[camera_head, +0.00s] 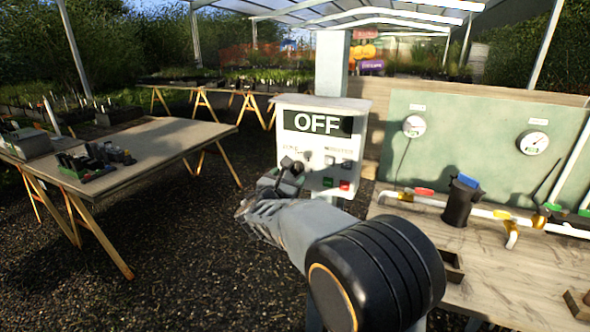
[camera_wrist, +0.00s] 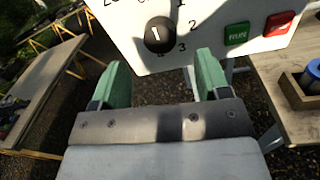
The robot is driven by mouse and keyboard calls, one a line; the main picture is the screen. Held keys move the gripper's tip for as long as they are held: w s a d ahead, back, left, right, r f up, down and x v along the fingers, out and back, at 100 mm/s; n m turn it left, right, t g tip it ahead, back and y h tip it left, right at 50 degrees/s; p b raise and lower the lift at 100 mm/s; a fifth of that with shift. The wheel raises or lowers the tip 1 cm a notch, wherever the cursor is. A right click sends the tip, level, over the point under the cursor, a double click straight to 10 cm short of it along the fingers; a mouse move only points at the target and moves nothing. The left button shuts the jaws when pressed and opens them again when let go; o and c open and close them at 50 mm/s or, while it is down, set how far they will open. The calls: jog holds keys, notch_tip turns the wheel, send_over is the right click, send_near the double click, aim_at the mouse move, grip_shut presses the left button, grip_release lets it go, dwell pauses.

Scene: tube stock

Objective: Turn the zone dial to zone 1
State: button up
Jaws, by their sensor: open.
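The zone dial (camera_wrist: 158,34) is a round black knob with a white mark, on the white face of the control box (camera_wrist: 215,35). Digits 1, 2 and 3 run down its right side. The mark looks near upright; which label it points at is unclear. My gripper (camera_wrist: 160,76) is open and empty, its green fingers apart below the dial and not around it. In the head view the control box (camera_head: 365,104) shows OFF on its display (camera_head: 317,123). There my gripper (camera_head: 285,178) is in front of the box's lower left, partly covering the dial area.
A green RUN button (camera_wrist: 236,34) and a red button (camera_wrist: 279,23) sit right of the dial. A bench with pipes and a black filter (camera_head: 461,201) stands at right. A wooden table (camera_head: 150,145) stands at left, with gravel floor between.

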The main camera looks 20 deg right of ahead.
aim_at(295, 170)
jog(key=shift+p+x, duration=0.35)
jog(key=shift+x, duration=2.65)
jog(key=c, duration=0.9)
jog(key=shift+f, duration=0.1)
jog(key=shift+b, duration=0.4)
